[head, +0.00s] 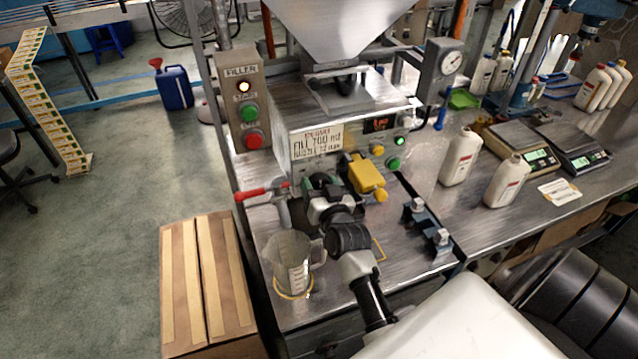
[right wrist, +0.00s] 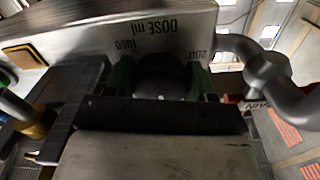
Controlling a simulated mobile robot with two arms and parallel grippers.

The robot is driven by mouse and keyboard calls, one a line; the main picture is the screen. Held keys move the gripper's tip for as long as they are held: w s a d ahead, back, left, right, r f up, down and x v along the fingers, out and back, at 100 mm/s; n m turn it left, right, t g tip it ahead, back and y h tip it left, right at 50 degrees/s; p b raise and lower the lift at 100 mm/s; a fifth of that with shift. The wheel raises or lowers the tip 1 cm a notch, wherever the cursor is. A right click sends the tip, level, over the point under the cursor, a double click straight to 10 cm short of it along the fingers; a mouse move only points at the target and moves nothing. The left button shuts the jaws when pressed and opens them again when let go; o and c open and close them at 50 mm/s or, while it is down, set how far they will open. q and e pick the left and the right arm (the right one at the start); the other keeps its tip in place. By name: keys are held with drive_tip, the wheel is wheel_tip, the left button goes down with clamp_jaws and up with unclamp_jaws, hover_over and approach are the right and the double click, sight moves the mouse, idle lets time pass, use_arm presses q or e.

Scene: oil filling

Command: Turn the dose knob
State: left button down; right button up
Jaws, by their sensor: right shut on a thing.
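The dose knob (right wrist: 162,74) is dark and round in the right wrist view, on the filler panel under the label "DOSE ml" (right wrist: 155,28). My right gripper (right wrist: 162,82) is shut on it, with a green finger pad on each side. In the head view my right gripper (head: 324,186) is at the front panel (head: 312,146) and hides most of the knob. The knob's pointer and its setting cannot be made out. My left gripper is not in view.
A clear measuring jug (head: 290,262) stands left of my right arm, below a red-handled valve (head: 264,190). A yellow block (head: 367,177) sits close to the right of the gripper. White bottles (head: 461,156) stand farther right on the bench. Cardboard boxes (head: 211,285) stand at lower left.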

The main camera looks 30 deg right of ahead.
drive_tip(key=m+p, duration=0.1)
drive_tip(key=m, duration=0.3)
drive_tip(key=shift+r+m, duration=0.1)
drive_tip(key=shift+m, duration=0.2)
drive_tip(key=m, duration=0.4)
drive_tip(key=shift+m+p, duration=0.3)
drive_tip(key=shift+p, duration=0.05)
drive_tip(key=o, duration=0.9)
drive_tip(key=p+v, duration=0.2)
drive_tip(key=v, duration=0.8)
drive_tip(key=shift+s+a, duration=0.1)
drive_tip(key=shift+s, duration=0.25)
